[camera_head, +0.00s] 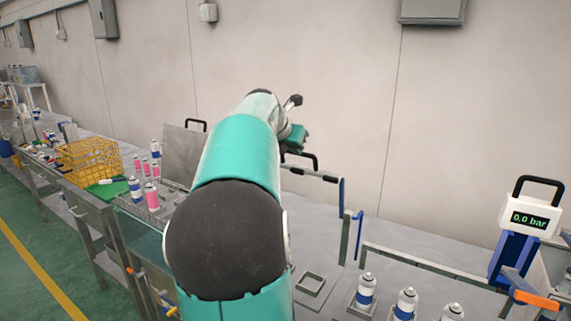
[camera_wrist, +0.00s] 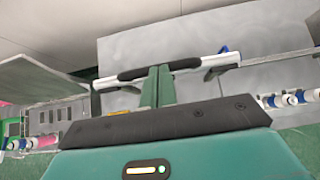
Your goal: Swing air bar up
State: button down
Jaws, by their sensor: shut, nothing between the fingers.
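The air bar is a pale bar with black grip sections and a blue end post. In the head view the bar (camera_head: 328,178) lies just beyond my arm, at the back of the bench. In the wrist view the bar (camera_wrist: 205,62) crosses the picture, with a black grip in its middle. My gripper (camera_wrist: 160,72) is shut with nothing between its fingers. Its green fingertips overlap the black grip in the picture; I cannot tell whether they touch it. In the head view my gripper (camera_head: 296,138) is partly hidden by my forearm, above the bar's left part.
A gauge reading 0.0 bar (camera_head: 530,217) stands at right. A yellow crate (camera_head: 90,160) and more cans (camera_head: 152,195) are at left. A grey panel with a black handle (camera_head: 183,150) stands beside my arm. The wall is behind.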

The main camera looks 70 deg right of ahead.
jog(key=s+d+r, duration=0.1)
jog(key=d, duration=0.6)
jog(key=shift+d, duration=0.2)
dwell(0.4)
